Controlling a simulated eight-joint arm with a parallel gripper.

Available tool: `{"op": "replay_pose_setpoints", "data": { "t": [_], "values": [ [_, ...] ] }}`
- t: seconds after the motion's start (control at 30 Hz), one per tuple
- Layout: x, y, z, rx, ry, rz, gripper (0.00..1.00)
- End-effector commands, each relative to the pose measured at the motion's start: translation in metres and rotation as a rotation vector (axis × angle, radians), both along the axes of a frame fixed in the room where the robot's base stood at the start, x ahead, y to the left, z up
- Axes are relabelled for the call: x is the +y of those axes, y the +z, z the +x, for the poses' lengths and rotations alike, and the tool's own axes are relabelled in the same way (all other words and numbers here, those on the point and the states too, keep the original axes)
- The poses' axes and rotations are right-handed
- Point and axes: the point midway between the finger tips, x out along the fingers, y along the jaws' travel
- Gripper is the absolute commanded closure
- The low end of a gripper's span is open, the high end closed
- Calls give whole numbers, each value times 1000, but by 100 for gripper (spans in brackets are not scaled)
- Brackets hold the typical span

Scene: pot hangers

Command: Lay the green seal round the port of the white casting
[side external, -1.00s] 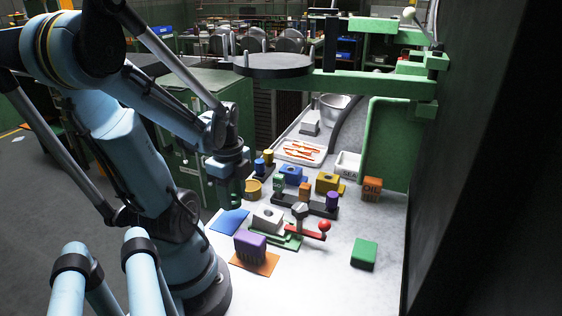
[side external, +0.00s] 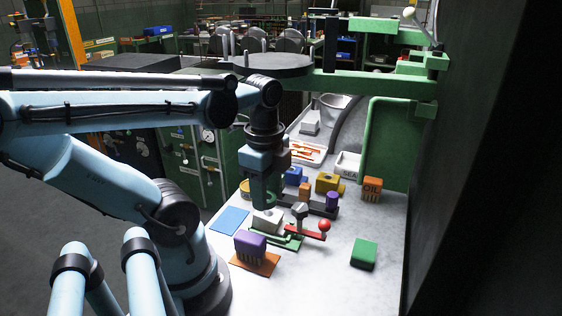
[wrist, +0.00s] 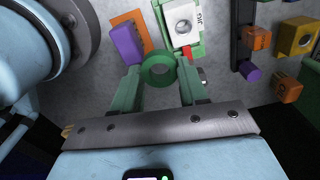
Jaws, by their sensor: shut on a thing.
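The white casting (side external: 267,224) sits in a green fixture (side external: 289,241) on the pale bench. In the wrist view the casting (wrist: 178,34) shows its round dark port facing up. The green seal (wrist: 146,70) is a ring held between the two green fingers of my gripper (wrist: 158,74). In the side view my gripper (side external: 265,205) points down just above the casting; the seal cannot be made out there. In the wrist view the seal is apart from the port, nearer to me.
A purple block (side external: 250,246) on an orange mat (side external: 264,266) stands close in front of the casting. A red-knobbed lever (side external: 324,226) is at its right. Blue, yellow and orange blocks stand behind. A green block (side external: 364,253) lies right, with bare bench around it.

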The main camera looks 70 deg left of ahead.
Motion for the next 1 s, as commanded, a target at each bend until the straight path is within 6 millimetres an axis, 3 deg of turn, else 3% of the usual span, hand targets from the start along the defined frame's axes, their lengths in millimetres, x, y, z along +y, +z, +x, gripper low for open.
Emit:
{"op": "replay_pose_setpoints", "data": {
  "t": [0.3,0.53,0.67,1.0],
  "values": [
    [-51,38,12,0,-11,0,85],
    [-71,54,11,-1,-4,1,85],
    [-67,52,11,-1,4,1,85],
    [-18,23,13,-1,9,1,85]
  ]
}}
